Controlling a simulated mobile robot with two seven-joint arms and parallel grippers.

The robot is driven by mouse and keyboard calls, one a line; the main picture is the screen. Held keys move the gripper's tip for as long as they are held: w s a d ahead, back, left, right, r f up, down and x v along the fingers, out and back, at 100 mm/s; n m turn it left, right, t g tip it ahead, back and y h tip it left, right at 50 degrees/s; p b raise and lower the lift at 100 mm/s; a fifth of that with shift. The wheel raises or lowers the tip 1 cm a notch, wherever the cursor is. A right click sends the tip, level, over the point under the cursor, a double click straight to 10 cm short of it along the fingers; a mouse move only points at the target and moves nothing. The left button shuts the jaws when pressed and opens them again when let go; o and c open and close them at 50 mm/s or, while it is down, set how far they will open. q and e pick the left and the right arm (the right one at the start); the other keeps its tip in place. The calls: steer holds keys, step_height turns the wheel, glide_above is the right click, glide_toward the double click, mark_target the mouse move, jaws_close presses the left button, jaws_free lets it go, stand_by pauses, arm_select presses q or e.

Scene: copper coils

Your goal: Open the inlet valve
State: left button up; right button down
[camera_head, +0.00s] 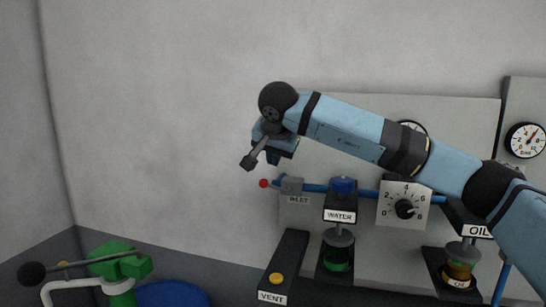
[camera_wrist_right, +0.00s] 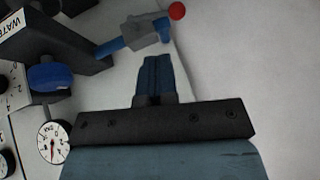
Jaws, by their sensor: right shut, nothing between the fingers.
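The inlet valve (camera_head: 291,185) is a small grey body on a blue pipe, above a label reading INLET. Its red ball (camera_head: 263,183) sticks out at the left end. In the right wrist view the valve (camera_wrist_right: 140,31) is at the top, with the red ball (camera_wrist_right: 176,10) at the upper right. My right gripper (camera_head: 273,158) is just above and left of the valve in the head view, pointing down. In the wrist view its fingers (camera_wrist_right: 157,60) are shut and empty, visibly apart from the valve. My left gripper is out of view.
A WATER unit (camera_head: 340,215) with a blue knob (camera_head: 343,186) stands right of the valve. A dial (camera_head: 404,208) and OIL unit (camera_head: 461,268) are farther right. A yellow VENT button (camera_head: 276,278) is below. A green lever device (camera_head: 120,264) stands lower left.

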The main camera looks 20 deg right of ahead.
mark_target(271, 187)
steer(key=x, duration=1)
steer(key=shift+w+f+p, duration=0.2)
steer(key=shift+p, duration=0.2)
steer(key=shift+w+f, duration=0.15)
steer(key=shift+f, duration=0.25)
steer(key=shift+w+a+r+p, duration=0.1)
steer(key=shift+a+r+p, duration=0.1)
steer(key=shift+p, duration=0.2)
steer(key=shift+f+h, duration=0.4)
steer(key=shift+f, duration=0.3)
steer(key=shift+a+f, duration=0.1)
steer(key=shift+f, duration=0.05)
steer(key=shift+g, duration=0.3)
